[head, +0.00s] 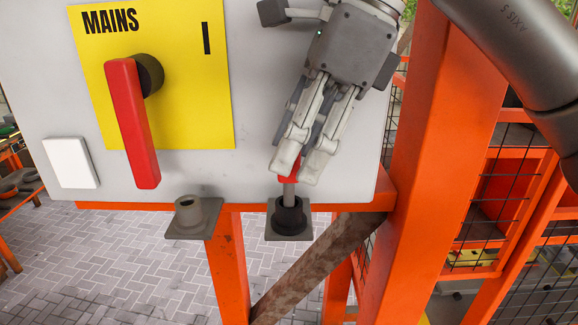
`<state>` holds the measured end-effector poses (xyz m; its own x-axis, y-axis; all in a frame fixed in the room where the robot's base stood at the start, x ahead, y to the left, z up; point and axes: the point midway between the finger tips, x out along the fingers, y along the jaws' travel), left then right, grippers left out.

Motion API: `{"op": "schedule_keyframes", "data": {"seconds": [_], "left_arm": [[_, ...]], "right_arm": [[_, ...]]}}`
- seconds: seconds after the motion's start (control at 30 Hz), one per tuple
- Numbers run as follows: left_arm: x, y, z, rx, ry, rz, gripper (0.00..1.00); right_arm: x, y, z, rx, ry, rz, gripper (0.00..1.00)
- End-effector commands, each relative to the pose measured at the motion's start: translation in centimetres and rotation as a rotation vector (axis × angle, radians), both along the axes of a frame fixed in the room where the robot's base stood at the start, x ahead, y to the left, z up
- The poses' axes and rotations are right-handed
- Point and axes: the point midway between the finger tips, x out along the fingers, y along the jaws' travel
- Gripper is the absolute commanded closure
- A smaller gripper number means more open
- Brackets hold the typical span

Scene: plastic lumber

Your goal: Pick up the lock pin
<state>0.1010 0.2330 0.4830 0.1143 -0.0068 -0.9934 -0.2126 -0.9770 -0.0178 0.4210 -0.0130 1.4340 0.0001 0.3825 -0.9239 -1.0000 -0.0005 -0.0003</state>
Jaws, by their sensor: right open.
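The lock pin (289,188) stands upright in a black collar (289,212) on a small grey bracket below the panel's lower edge. Its grey shaft shows, with a bit of its red top above. My right gripper (298,168) comes down from the top of the head view, with its fingertips over the red top. It is open; the fingers hide most of the red part, and I cannot tell whether they touch it. My left gripper is not in view.
A red lever handle (132,122) hangs on the yellow MAINS plate (200,90) on the grey panel. An empty-looking grey socket (188,212) sits on a bracket to the left. An orange post (430,150) and rusty brace (310,270) stand close at right and below.

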Motion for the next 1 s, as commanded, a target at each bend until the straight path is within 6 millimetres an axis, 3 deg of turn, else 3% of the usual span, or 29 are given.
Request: {"op": "schedule_keyframes", "data": {"seconds": [0.23, 0.53, 0.87, 1.0], "left_arm": [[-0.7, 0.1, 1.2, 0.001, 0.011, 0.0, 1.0], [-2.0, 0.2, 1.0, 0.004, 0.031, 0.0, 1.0], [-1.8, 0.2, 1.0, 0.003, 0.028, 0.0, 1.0], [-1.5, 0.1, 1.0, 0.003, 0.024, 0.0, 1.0]], "right_arm": [[0.0, 1.1, -2.6, 0.0, 0.001, 0.0, 0.55], [0.0, 1.2, -3.1, 0.0, 0.0, -0.001, 0.57], [0.0, 1.2, -3.0, 0.0, 0.0, -0.001, 0.99], [0.0, 1.3, -3.0, 0.0, 0.0, 0.0, 1.0]]}}
